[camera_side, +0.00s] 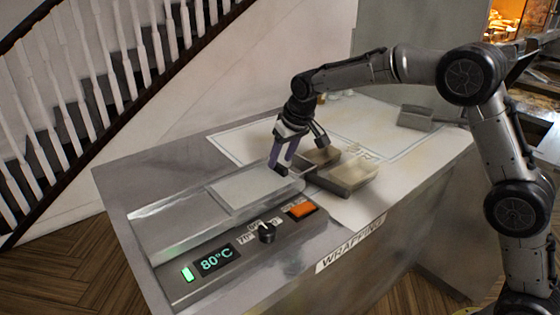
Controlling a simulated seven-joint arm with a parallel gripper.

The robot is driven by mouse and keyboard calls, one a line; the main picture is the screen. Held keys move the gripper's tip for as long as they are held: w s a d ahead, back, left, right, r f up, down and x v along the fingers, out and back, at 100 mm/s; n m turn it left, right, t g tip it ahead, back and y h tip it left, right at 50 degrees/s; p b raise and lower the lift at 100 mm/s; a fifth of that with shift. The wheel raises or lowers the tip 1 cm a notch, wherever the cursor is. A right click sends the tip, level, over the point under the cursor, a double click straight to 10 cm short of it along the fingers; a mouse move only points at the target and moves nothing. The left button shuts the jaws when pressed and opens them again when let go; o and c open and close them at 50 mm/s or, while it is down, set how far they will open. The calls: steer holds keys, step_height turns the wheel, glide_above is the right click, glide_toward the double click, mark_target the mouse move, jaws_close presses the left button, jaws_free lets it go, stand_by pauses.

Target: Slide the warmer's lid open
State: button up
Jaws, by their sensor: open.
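The warmer (165,262) is a grey metal box at the left end of the counter. Its front panel has a green 80°C display (216,260), a dark knob (267,232) and an orange switch (301,210). A flat metal lid (160,222) lies over its top, with a paler rectangular panel (245,189) toward the right. My gripper (299,157) is open and points down at the lid's right end. One finger is close to that end; I cannot tell whether it touches. The other finger is farther right, above two tan-topped blocks.
Two tan-topped grey blocks (349,174) sit just right of the warmer. A grey box (415,117) stands farther back on the counter. A "WRAPPING" label (350,242) marks the front edge. The pale counter right of the blocks (420,155) is clear.

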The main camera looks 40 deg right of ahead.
steer(key=shift+x, duration=0.9)
jaws_close()
stand_by(0.9)
